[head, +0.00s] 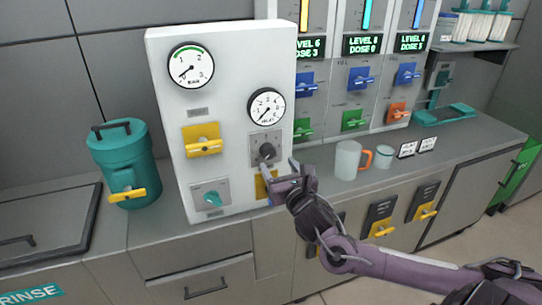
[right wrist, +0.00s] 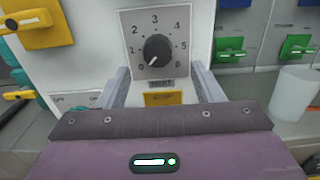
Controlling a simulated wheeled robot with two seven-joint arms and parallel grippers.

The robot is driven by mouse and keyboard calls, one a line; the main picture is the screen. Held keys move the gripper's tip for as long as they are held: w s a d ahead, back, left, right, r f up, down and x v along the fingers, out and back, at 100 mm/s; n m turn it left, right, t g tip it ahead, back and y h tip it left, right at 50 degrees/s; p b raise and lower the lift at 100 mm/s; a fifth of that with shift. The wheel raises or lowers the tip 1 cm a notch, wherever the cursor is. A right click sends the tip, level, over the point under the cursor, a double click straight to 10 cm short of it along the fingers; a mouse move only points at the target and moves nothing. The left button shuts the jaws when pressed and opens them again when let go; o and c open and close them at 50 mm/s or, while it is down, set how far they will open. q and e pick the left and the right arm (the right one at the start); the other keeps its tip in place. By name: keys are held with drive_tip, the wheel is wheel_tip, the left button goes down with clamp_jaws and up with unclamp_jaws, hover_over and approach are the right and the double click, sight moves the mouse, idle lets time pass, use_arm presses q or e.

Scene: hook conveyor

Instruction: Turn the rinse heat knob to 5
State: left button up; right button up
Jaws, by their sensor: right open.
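The heat knob (head: 266,150) is a black round knob on a grey plate, low on the right of the white panel (head: 232,106). In the right wrist view the knob (right wrist: 157,48) has a scale from 0 to 6, and its white mark points lower left, near 0. A label under it appears to read HEAT. My right gripper (head: 279,178) is open and empty, just below and in front of the knob. Its two fingers (right wrist: 162,86) stand apart, either side of a yellow plate (right wrist: 163,98) under the knob. My left gripper is not in view.
The panel also carries two gauges (head: 190,65), a yellow handle (head: 202,146) and a teal knob (head: 212,198). A teal canister (head: 124,160) stands left. A clear mug (head: 348,160) stands right on the counter. A RINSE sign (head: 31,294) is at lower left.

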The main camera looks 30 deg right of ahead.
sight(270, 154)
drive_tip(key=p+x, duration=0.1)
drive_tip(key=x, duration=0.4)
drive_tip(key=shift+w+a+r, duration=0.1)
drive_tip(key=shift+w+a, duration=0.05)
drive_tip(key=shift+w, duration=0.7)
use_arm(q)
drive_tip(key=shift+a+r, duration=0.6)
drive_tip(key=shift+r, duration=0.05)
use_arm(e)
drive_tip(key=c, duration=1)
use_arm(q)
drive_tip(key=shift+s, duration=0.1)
use_arm(e)
drive_tip(key=shift+o, duration=0.2)
